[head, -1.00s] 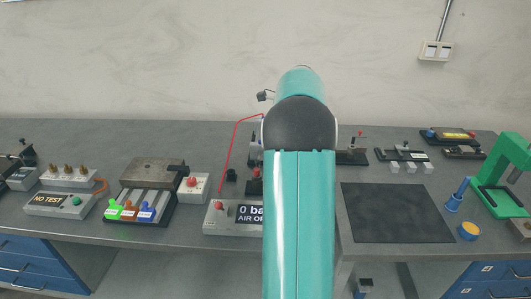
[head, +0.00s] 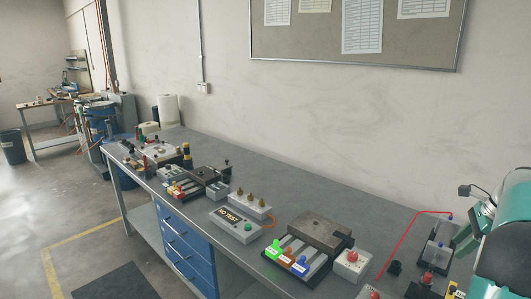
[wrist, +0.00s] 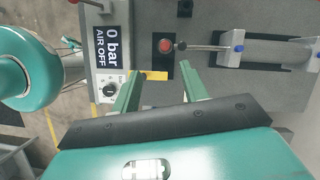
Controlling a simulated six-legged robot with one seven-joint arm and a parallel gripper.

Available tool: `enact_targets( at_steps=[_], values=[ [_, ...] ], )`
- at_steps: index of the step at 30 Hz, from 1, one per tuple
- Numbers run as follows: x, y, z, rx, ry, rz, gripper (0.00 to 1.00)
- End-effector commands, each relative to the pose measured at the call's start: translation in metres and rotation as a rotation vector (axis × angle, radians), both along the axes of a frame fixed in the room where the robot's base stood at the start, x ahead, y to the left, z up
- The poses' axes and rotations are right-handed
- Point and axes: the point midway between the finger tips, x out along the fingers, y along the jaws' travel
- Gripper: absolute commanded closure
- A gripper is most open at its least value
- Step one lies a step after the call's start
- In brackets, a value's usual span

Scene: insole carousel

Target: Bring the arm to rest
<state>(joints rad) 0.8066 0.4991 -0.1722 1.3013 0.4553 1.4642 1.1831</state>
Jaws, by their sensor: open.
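My gripper (wrist: 161,84) shows in the wrist view with its two green fingers apart and nothing between them. Beyond the fingertips are a red button (wrist: 166,45) on a dark plate and a rod fixture with blue parts (wrist: 237,48). The grey air box (wrist: 107,60) reading "0 bar AIR OFF" is to the left of the fingers. In the head view my teal arm stands at the right edge; my gripper cannot be made out there.
The grey bench (head: 330,180) runs from far left to near right. It carries a NO TEST box (head: 236,222), a unit with green, brown and blue levers (head: 297,257) and a red-button box (head: 351,263). A red line rises near my arm. Bare bench lies behind them.

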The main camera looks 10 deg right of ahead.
Motion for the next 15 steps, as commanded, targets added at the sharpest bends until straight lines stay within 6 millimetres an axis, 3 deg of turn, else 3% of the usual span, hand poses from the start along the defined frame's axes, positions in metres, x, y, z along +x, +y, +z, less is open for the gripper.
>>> enact_targets(
  at_steps=[7, 15],
  values=[
    [0.013, 0.09, 0.038, -0.135, -0.076, 0.301, 0.56],
    [0.001, 0.197, 0.063, -0.309, -0.168, 0.696, 0.56]
  ],
)
